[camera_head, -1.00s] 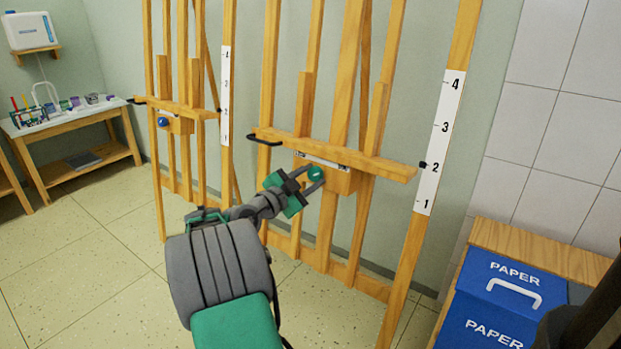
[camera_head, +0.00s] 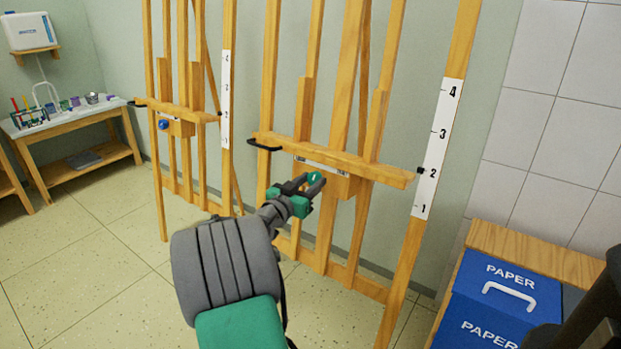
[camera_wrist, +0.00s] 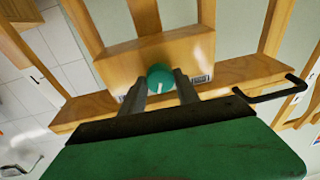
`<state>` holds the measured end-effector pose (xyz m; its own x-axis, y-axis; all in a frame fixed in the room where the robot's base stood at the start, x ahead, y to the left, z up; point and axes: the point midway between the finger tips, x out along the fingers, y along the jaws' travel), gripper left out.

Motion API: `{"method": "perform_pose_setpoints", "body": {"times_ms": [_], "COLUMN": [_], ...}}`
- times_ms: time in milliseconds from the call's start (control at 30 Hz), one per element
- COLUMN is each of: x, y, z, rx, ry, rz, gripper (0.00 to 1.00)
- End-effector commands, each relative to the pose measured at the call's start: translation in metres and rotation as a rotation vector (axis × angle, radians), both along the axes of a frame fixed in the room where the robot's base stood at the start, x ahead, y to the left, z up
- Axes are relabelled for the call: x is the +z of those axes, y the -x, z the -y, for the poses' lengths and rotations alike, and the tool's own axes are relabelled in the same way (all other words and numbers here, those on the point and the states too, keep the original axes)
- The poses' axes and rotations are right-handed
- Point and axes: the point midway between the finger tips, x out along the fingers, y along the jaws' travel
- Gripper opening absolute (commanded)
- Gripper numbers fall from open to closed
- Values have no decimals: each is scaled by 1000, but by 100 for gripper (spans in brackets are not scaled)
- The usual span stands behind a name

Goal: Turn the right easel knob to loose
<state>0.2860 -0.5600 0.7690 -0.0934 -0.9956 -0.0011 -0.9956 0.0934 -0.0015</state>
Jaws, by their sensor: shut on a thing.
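The right easel (camera_head: 350,100) is a tall wooden frame with a cross ledge (camera_head: 330,160) and a block below it. Its green round knob (camera_head: 316,177) sits on the front of that block. In the wrist view the knob (camera_wrist: 160,77) shows a white pointer line. My gripper (camera_head: 312,183) is shut on the knob, with one finger on each side. In the wrist view the fingers (camera_wrist: 160,90) reach up to the knob, which partly shows between their tips. Any loose or tight marking is too small to read.
The left easel (camera_head: 190,115) has a blue knob (camera_head: 163,125). A black hook (camera_head: 264,146) juts from the right easel's ledge. A number scale (camera_head: 437,148) runs along its right post. Blue paper boxes (camera_head: 510,285) stand at the lower right. Floor at left is clear.

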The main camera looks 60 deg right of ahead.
Motion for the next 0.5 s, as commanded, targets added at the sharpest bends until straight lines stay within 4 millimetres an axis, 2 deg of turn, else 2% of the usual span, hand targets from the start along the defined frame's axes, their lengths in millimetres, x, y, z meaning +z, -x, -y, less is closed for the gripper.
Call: {"method": "perform_pose_setpoints", "body": {"times_ms": [33,500], "x": [4,7], "y": [0,1], "z": [0,0], "rx": [7,86], "ry": [-7,-77], "rz": [-41,-475], "gripper": [0,0]}}
